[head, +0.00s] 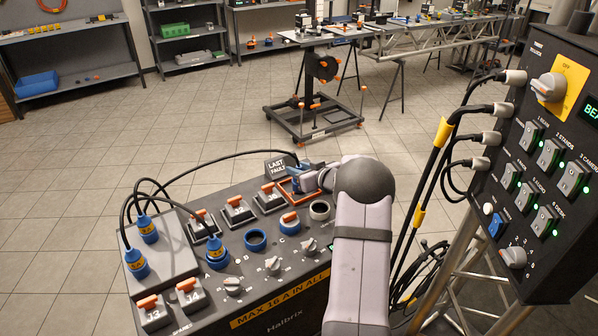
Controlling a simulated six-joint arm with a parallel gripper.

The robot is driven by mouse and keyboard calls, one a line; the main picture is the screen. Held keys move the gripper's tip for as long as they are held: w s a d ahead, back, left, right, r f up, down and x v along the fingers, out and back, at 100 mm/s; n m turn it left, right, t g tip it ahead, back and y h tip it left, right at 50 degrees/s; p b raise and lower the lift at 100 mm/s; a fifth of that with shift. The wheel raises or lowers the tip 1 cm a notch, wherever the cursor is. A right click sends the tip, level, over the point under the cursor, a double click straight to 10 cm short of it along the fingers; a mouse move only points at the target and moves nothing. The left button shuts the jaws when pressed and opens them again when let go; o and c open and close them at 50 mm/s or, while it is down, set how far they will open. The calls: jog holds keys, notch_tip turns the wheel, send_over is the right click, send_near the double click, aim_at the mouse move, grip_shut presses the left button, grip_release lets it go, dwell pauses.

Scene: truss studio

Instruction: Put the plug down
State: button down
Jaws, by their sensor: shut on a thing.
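My gripper (308,178) is at the far right end of the dark panel box (285,300), partly hidden behind my own arm. It is shut on a blue plug (294,179), of which only a small part shows. A black cable arcs from the left of the box to the gripper. The plug is over or at an orange-edged square (291,197) on the box top, beside the "LAST FAULT" sign (277,167). I cannot tell whether the plug touches the surface.
Other blue-and-yellow plugs (147,230) stand at the box's left. Switches, open round sockets (255,239) and knobs fill the top. An upright control panel (540,160) with hanging cables stands at the right. A wheeled stand (312,120) is behind, with open floor around.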

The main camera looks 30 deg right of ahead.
jog(key=shift+f, duration=0.2)
jog(key=shift+f, duration=0.2)
jog(key=c, duration=1.3)
grip_release()
jog(key=shift+c, duration=0.2)
jog(key=shift+r, duration=0.1)
jog(key=shift+r, duration=0.15)
jog(key=v, duration=1.2)
jog(key=shift+b, duration=0.3)
